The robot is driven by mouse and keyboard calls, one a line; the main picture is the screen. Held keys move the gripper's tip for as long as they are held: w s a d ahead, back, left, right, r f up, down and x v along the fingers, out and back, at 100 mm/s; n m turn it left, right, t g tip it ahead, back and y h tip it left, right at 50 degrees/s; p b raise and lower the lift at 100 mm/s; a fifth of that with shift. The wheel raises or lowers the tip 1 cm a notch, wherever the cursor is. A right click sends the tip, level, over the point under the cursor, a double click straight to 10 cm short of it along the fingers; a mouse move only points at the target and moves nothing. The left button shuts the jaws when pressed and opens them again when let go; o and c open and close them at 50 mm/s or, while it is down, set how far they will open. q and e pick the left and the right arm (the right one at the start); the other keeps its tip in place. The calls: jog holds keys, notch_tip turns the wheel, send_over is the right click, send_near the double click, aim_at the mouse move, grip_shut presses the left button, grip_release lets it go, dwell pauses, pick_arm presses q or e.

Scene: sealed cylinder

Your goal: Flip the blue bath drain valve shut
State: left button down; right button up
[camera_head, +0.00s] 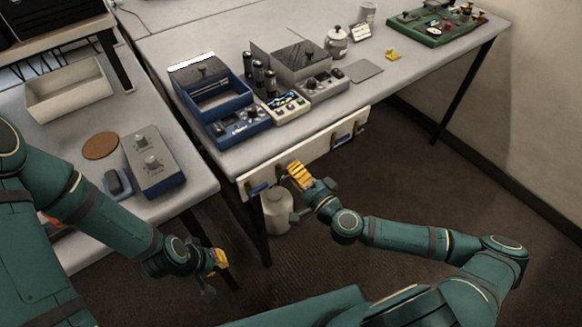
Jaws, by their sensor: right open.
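A blue bath (222,112) with its lid raised stands at the front left of the long table. A pale panel (318,157) runs along the table's front edge below it. Small blue fittings that look like valve handles sit on this panel, one at its left end (258,189) and one further right (345,139). I cannot tell which is the bath's drain valve or how it is turned. My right gripper (298,173) is open at the panel, between these fittings, and covers part of it; contact is unclear. My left gripper (220,260) hangs low, apart from the panel, its opening unclear.
A pale jug (277,210) stands below the panel. A grey device (152,160) and a cream tray (70,92) are on the left table. Grey lidded equipment (303,60) and a green board (437,25) stand on the long table. The floor at right is clear.

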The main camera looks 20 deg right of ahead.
jog(key=shift+x, duration=1.2)
grip_shut()
jog(key=shift+f+m+b, duration=0.35)
jog(key=shift+m+b, duration=0.2)
jog(key=shift+m, duration=0.25)
jog(key=shift+f+m, duration=0.1)
jog(key=shift+m, duration=0.5)
grip_release()
